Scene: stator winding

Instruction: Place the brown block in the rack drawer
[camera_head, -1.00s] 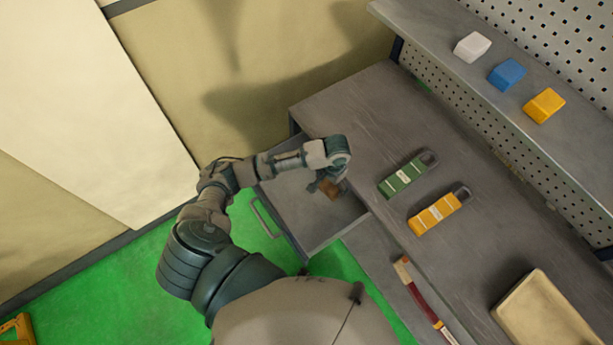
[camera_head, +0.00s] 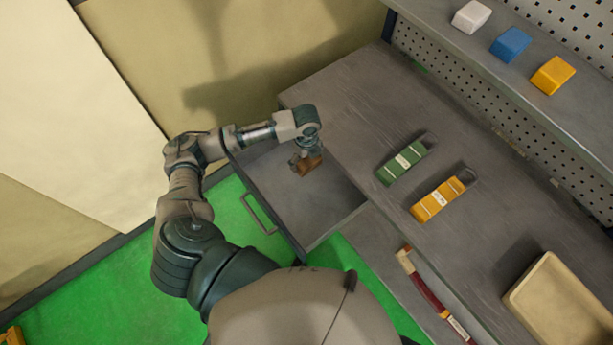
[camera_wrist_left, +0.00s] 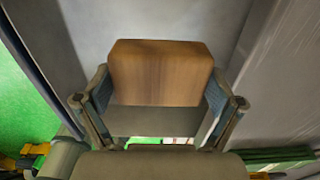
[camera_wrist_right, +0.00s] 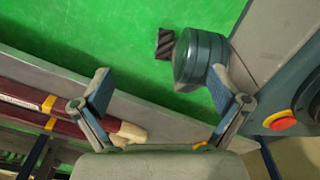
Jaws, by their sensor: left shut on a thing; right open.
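The brown block (camera_wrist_left: 160,73) is held between the fingers of my left gripper (camera_wrist_left: 160,100), which is shut on it. In the head view the left gripper (camera_head: 304,158) and the brown block (camera_head: 309,165) are over the open drawer (camera_head: 315,209), toward its upper end near the worktop. I cannot tell whether the block touches the drawer floor. The rest of the drawer floor looks bare. My right gripper (camera_wrist_right: 160,95) is open and empty in the right wrist view, and it is out of sight in the head view.
A green tool (camera_head: 406,158) and a yellow tool (camera_head: 443,199) lie on the grey worktop (camera_head: 345,100). A beige tray (camera_head: 560,300) is at lower right. White, blue and yellow blocks (camera_head: 552,75) sit on the upper shelf.

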